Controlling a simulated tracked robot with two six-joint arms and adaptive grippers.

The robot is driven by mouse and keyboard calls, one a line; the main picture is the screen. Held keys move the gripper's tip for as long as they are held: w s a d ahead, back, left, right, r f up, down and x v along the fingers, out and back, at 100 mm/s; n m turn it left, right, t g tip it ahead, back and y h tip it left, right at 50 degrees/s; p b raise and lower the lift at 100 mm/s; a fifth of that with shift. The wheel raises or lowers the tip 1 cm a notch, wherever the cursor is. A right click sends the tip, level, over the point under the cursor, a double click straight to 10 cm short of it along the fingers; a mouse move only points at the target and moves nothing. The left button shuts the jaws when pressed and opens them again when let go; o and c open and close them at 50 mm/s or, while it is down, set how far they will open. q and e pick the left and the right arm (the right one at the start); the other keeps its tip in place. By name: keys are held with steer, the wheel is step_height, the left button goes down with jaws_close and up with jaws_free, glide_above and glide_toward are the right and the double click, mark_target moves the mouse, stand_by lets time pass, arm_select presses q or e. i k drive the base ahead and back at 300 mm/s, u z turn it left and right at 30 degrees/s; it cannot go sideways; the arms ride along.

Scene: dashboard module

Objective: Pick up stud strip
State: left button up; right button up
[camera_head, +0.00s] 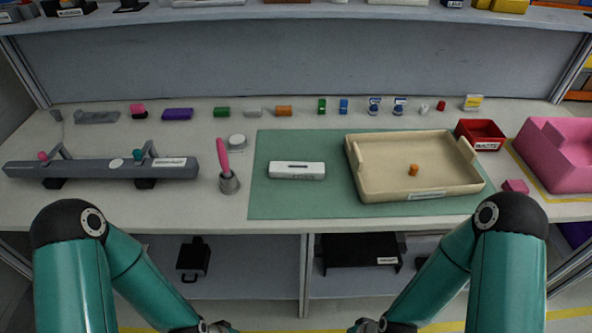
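No part carries a label I can read as stud strip, so I cannot tell for sure which it is. A flat grey strip (97,117) lies at the back left of the table. A white bar (297,170) with a dark slot lies on the green mat (300,207), left of the beige tray (370,188). Both of my teal arms come in from the bottom, bent inward, and run out of the frame at the bottom edge.
A long grey fixture (100,168) stands at the left. The beige tray holds a small orange part (413,170). A red bin (481,134) and a pink bin (560,150) stand at the right. Several small blocks line the back.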

mark_target(276, 169)
steer(key=z, duration=1.75)
steer(key=i, duration=0.1)
steer(key=u, duration=3.25)
steer(key=k, duration=1.45)
steer(key=z, duration=0.4)
steer(key=i, duration=1)
steer(key=z, duration=0.05)
